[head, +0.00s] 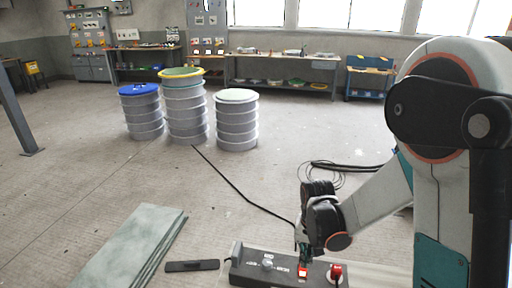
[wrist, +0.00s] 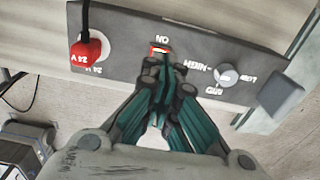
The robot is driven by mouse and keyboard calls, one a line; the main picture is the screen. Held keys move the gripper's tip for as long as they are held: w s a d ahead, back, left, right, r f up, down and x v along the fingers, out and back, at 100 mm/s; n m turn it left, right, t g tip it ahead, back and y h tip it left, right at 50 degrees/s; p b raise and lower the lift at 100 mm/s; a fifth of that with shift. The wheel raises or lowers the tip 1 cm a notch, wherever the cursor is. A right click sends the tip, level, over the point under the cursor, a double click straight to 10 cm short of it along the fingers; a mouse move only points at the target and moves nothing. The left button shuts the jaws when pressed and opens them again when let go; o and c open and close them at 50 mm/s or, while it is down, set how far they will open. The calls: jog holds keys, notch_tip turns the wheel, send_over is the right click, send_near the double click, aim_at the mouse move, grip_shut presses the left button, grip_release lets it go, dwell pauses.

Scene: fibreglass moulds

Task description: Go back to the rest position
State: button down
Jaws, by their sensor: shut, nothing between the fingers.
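My gripper (head: 301,258) is shut and empty, pointing down at a dark control box (head: 243,272) on the floor side of the head view. In the wrist view the closed fingertips (wrist: 162,66) are right beside a small red and white switch (wrist: 160,48). I cannot tell whether they touch it. The switch also shows red just below the fingers in the head view (head: 302,272). The box carries a round knob (wrist: 228,75), a red 24 V plug (wrist: 90,50) with a black cable, and a grey block (wrist: 281,97) at one end.
Greenish slabs (head: 130,245) and a black flat bar (head: 192,266) lie left of the box. Three ribbed drums (head: 186,115) stand farther back. Black cables (head: 345,167) lie on the floor behind my arm. Workbenches (head: 282,72) line the back wall. The middle floor is mostly clear.

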jog(key=s+r+n+t, duration=0.1)
jog(key=s+r+t, duration=0.2)
jog(key=s+r, duration=0.4)
jog(key=s+r+n+t, duration=0.2)
jog(key=s+r+t, duration=0.2)
jog(key=s+r, duration=0.4)
jog(key=shift+r+n, duration=0.3)
jog(key=shift+r, duration=3.1)
